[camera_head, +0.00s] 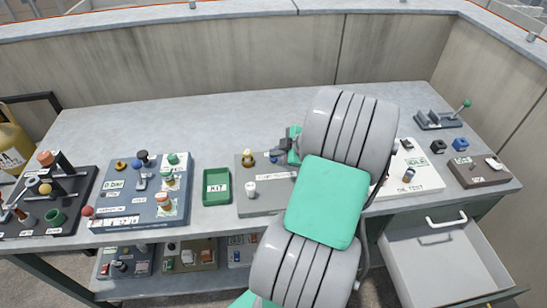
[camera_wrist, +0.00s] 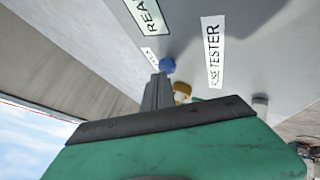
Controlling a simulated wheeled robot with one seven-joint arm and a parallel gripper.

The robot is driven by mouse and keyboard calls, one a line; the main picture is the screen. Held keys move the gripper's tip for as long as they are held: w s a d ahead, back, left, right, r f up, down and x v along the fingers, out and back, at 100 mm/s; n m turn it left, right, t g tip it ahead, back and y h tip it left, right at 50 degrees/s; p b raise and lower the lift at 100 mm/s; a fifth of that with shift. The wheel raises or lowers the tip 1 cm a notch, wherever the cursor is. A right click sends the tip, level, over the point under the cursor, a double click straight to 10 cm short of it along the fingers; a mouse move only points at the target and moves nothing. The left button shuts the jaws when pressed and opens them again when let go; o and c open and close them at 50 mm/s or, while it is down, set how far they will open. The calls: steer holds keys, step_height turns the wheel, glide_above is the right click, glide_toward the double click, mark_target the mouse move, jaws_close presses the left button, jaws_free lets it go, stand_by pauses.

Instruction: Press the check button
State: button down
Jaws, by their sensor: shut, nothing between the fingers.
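A grey panel (camera_head: 262,204) lies on the bench, partly hidden by my arm. In the wrist view this panel (camera_wrist: 235,75) carries a label "FUSE TESTER" and another label that is cut off. A small round blue button (camera_wrist: 167,65) is on it beside a small white label too small to read; a blue spot also shows in the head view (camera_head: 273,157). My gripper (camera_wrist: 158,79) is shut and empty, its tips close beside the blue button. I cannot tell whether they touch. In the head view my gripper (camera_head: 283,148) is over the panel's back edge.
A yellow knob (camera_head: 248,158) and a white-topped post (camera_head: 250,188) stand on the panel. A green tray (camera_head: 216,188) labelled "KIT" and a blue-grey board (camera_head: 120,207) are to the left. A white "OIL TEST" panel (camera_head: 418,170) and an open drawer (camera_head: 440,270) are right.

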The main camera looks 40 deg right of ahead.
mark_target(276, 159)
steer(key=shift+f+b, duration=0.3)
steer(key=shift+r, duration=0.15)
stand_by(0.5)
steer(key=shift+r+p, duration=0.3)
steer(key=shift+r, duration=0.6)
steer(key=shift+r, duration=0.1)
steer(key=shift+r+p, duration=0.95)
steer(key=shift+r, duration=1.45)
